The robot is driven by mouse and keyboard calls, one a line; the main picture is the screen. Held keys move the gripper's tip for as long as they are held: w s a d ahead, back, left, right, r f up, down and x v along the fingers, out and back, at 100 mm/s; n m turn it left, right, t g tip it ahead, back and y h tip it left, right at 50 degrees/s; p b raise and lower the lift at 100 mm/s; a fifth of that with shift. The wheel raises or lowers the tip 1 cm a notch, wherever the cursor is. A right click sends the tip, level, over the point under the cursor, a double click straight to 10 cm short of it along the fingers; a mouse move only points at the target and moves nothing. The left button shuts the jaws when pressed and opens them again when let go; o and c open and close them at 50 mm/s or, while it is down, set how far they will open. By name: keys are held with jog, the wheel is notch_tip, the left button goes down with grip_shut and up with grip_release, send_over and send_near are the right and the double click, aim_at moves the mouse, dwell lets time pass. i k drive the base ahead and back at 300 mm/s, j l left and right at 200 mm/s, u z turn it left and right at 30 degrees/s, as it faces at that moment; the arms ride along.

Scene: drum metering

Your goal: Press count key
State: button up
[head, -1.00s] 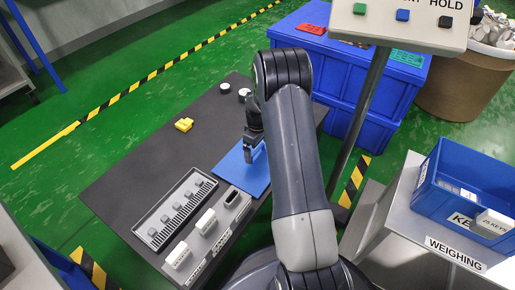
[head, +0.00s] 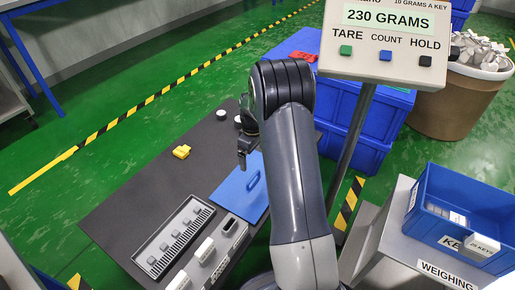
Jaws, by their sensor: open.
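The count key is a blue button (head: 385,55) under the word COUNT on a pale display panel (head: 352,65) at the upper right. The panel reads 230 GRAMS. A green key (head: 346,50) under TARE is to its left and a black key (head: 425,61) under HOLD is to its right. My gripper (head: 243,162) hangs over the dark table near the blue mat, well to the left of and below the panel. It is small in view, open, and nothing shows between its fingers. It is far from the blue key.
The dark table (head: 130,190) holds a blue mat (head: 233,195), a grey slotted rack (head: 173,237), white blocks and a yellow piece (head: 181,152). A blue bin (head: 460,215) stands on the weighing stand at right. Blue crates (head: 345,120) are behind the panel's post.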

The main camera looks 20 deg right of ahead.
aim_at(385, 56)
jog(key=k+j+z, duration=0.1)
jog(key=z, duration=0.25)
jog(key=k+z, duration=0.35)
jog(key=i+z, duration=0.35)
jog(key=i+j+z, duration=0.1)
jog(key=z, duration=0.25)
